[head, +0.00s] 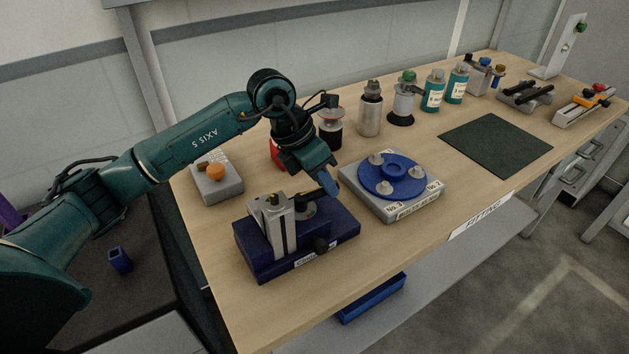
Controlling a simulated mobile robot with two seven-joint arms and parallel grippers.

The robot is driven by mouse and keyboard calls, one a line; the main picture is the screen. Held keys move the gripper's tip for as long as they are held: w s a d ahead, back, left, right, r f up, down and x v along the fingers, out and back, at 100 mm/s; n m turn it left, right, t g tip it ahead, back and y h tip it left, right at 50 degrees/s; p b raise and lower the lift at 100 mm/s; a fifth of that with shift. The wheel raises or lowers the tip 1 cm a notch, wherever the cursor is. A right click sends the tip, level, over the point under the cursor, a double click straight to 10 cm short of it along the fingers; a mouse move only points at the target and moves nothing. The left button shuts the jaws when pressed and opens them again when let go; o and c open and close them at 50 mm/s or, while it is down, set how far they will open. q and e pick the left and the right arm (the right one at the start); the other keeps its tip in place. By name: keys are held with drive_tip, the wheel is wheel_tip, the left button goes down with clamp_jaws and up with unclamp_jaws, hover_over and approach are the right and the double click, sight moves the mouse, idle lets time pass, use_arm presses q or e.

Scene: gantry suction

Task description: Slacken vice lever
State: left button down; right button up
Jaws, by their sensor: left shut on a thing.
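The vice (268,228) has grey upright jaws on a dark blue base at the near left of the bench. A dark lever (309,196) reaches from the vice's upper part toward my left gripper. My left gripper (328,183) comes down over the far right side of the vice, its blue fingertips shut at the lever's outer end. The fingers partly hide the place of contact. My right gripper is not in view.
A grey block with an orange knob (215,172) stands left of the arm. A blue turntable on a grey base (398,203) stands close to the vice's right. Bottles (369,112) stand behind. A dark green mat (496,145) lies farther right, empty.

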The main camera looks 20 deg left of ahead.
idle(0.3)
use_arm(q)
drive_tip(key=c, duration=1.3)
unclamp_jaws()
drive_tip(key=b+v, duration=0.1)
drive_tip(key=v, duration=1.2)
drive_tip(key=shift+r, duration=0.1)
